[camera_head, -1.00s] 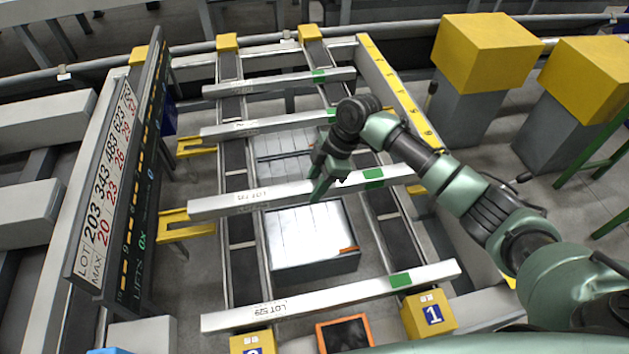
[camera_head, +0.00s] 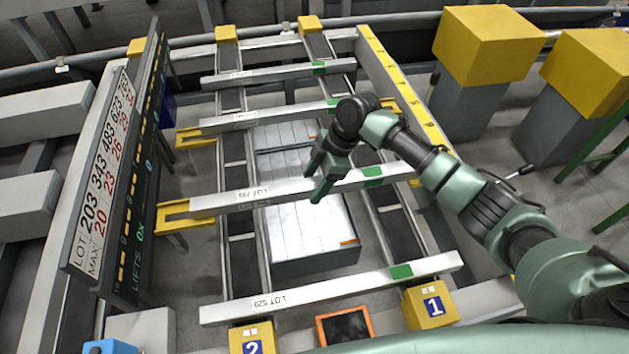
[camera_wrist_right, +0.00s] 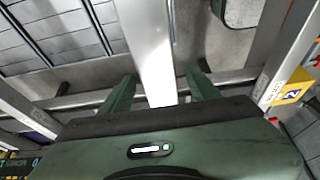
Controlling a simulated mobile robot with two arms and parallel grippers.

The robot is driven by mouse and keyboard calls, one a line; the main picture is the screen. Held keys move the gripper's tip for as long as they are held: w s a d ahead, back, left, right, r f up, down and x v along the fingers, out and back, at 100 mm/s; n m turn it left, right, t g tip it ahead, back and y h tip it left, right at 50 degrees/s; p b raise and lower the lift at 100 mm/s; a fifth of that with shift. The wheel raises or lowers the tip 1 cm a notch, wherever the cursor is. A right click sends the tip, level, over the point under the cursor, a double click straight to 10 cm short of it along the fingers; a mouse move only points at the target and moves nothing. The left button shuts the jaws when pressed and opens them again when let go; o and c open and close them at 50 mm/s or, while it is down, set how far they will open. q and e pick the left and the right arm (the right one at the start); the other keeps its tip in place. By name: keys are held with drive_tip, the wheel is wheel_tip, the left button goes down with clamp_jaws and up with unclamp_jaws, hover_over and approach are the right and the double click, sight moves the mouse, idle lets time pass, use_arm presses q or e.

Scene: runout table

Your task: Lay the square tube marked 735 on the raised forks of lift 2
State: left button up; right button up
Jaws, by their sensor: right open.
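The square tube with a LOT label beginning with 7 (camera_head: 232,201) lies across the rails, third from the back; its last digits are hard to read. Its left end lies over a yellow fork (camera_head: 172,216), and its right end is by another fork (camera_head: 415,183); contact is not clear. I see no lift number on these forks. My right gripper (camera_head: 313,186) is open at the tube's middle. In the right wrist view, the tube (camera_wrist_right: 155,60) runs between the spread fingers (camera_wrist_right: 160,88) with gaps beside it. My left gripper is not in view.
Another tube, LOT 529 (camera_head: 335,287), lies in front, and two more tubes (camera_head: 280,75) (camera_head: 262,118) lie behind. Back forks (camera_head: 195,136) sit under the second tube's left side. A lot board (camera_head: 105,180) stands left. Yellow-topped posts (camera_head: 487,45) stand right.

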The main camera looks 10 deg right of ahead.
drive_tip(key=b+v, duration=0.1)
drive_tip(key=v, duration=0.6)
drive_tip(key=shift+b, duration=0.3)
drive_tip(key=shift+d+r, duration=0.15)
drive_tip(key=shift+r, duration=0.25)
